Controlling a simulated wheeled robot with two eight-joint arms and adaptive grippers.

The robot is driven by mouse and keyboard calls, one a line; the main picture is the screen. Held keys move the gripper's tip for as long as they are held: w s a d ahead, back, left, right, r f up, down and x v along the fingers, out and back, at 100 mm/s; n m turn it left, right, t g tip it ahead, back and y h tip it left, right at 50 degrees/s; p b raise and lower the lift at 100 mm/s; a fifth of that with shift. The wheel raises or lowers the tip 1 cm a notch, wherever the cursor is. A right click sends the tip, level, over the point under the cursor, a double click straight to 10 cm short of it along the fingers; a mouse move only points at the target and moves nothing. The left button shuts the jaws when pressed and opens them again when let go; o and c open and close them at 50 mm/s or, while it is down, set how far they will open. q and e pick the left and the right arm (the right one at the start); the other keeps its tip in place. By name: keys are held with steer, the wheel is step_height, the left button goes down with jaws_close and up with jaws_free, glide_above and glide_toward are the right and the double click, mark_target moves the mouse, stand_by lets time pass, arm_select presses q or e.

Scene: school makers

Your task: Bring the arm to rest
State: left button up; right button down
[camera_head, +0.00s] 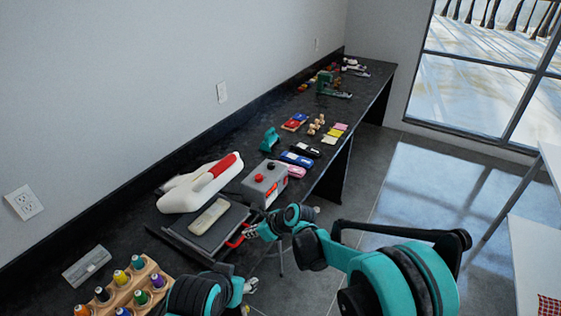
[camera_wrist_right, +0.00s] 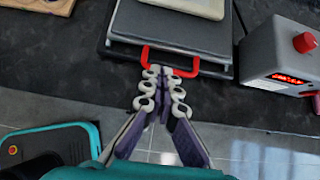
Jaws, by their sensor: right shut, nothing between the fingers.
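My right arm (camera_head: 375,275) reaches in from the right of the head view. My right gripper (camera_head: 249,231) is at the front edge of a flat dark press-like device (camera_head: 172,232) with a red handle (camera_head: 236,241). In the right wrist view the fingers (camera_wrist_right: 160,72) are together with nothing between them. Their tips are at the red handle (camera_wrist_right: 150,57); I cannot tell if they touch it. My left arm (camera_head: 200,291) shows at the bottom of the head view, its gripper (camera_head: 248,286) small and partly hidden.
A beige slab (camera_head: 209,216) lies on top of the device. A white-and-red machine (camera_head: 200,186) is behind it. A wooden rack (camera_head: 125,290) of thread spools is at lower left. Open floor (camera_head: 385,190) lies right of the counter.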

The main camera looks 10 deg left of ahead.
steer(key=s+d+r+n+t+h, duration=0.1)
steer(key=s+d+r+n, duration=0.2)
steer(key=d, duration=0.4)
steer(key=s+d+r+n+t+h, duration=0.1)
steer(key=d+r+n, duration=0.25)
steer(key=d, duration=0.25)
steer(key=s+d+r+n+t+h, duration=0.1)
steer(key=s+d+r+n, duration=0.2)
steer(key=d, duration=0.4)
steer(key=s+d+n+h, duration=0.2)
steer(key=s+d+n, duration=0.4)
steer(key=d, duration=0.3)
steer(key=s+d+n+t+h, duration=0.1)
steer(key=s+d+n+h, duration=0.2)
steer(key=s+d+n, duration=0.3)
steer(key=s+d, duration=0.3)
steer(key=d, duration=0.1)
steer(key=shift+d+r, duration=0.2)
steer(key=shift+d, duration=0.1)
